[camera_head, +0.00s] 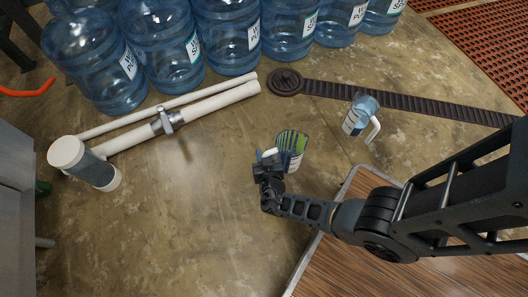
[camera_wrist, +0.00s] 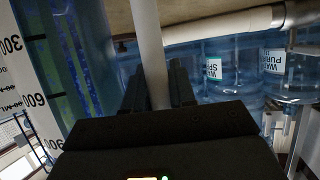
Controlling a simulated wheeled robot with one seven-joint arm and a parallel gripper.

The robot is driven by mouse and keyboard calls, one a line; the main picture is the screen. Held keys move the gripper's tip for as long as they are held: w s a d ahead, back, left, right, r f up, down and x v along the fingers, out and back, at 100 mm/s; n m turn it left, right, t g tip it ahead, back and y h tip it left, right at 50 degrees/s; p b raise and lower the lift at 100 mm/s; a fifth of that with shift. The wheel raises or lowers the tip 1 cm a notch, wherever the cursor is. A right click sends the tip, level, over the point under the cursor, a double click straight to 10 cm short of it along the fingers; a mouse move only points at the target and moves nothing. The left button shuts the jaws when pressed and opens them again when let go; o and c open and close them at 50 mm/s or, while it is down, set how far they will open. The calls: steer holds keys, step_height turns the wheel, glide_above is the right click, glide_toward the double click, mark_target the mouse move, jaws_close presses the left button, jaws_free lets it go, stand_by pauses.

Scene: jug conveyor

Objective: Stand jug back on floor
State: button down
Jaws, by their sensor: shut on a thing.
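A clear measuring jug (camera_head: 296,144) with a white handle and green and blue streaks inside is at the middle of the head view. My gripper (camera_head: 268,163) is at its left side. In the wrist view the jug's graduated wall (camera_wrist: 65,60) fills the left. Its white handle (camera_wrist: 149,40) runs between the two dark fingers of my gripper (camera_wrist: 156,88), which are shut on it. I cannot tell whether the jug's base touches the floor. A second jug (camera_head: 355,118) with a white handle is on the floor to the right, apart from my gripper.
Large blue water bottles (camera_head: 160,45) stand in a row at the back. White pipes (camera_head: 205,103) with a grey-banded end lie at the left. A dark drain strip (camera_head: 410,100) crosses the floor at the right. A framed wooden panel (camera_head: 330,255) lies at the front. Middle-left floor (camera_head: 180,210) is clear.

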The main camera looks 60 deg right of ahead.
steer(key=shift+f, duration=0.2)
steer(key=c, duration=0.9)
jaws_free()
steer(key=shift+c, duration=0.2)
steer(key=shift+r, duration=0.2)
steer(key=s+a+r+n+g+y+p, duration=0.1)
steer(key=s+a+r+y+p, duration=0.15)
steer(key=s+a, duration=0.4)
steer(key=s+a+r+n+g+y+p, duration=0.1)
steer(key=s+a+r, duration=0.3)
steer(key=s, duration=0.5)
steer(key=s+a+r+n+t+y, duration=0.2)
steer(key=s+r+y, duration=0.1)
steer(key=r, duration=0.9)
steer(key=s+a+r+n+t+y, duration=0.2)
steer(key=s+r+n+y, duration=0.1)
steer(key=r, duration=0.8)
steer(key=shift+s+a+r, duration=0.4)
steer(key=shift+s, duration=0.05)
steer(key=r+t, duration=0.1)
steer(key=r, duration=0.4)
steer(key=d+r+n+t, duration=0.1)
steer(key=r, duration=0.5)
steer(key=r+n+t, duration=0.1)
steer(key=r, duration=0.4)
steer(key=shift+s+d+r+t, duration=0.25)
steer(key=shift+s+r+t, duration=0.05)
steer(key=shift+s+t, duration=0.1)
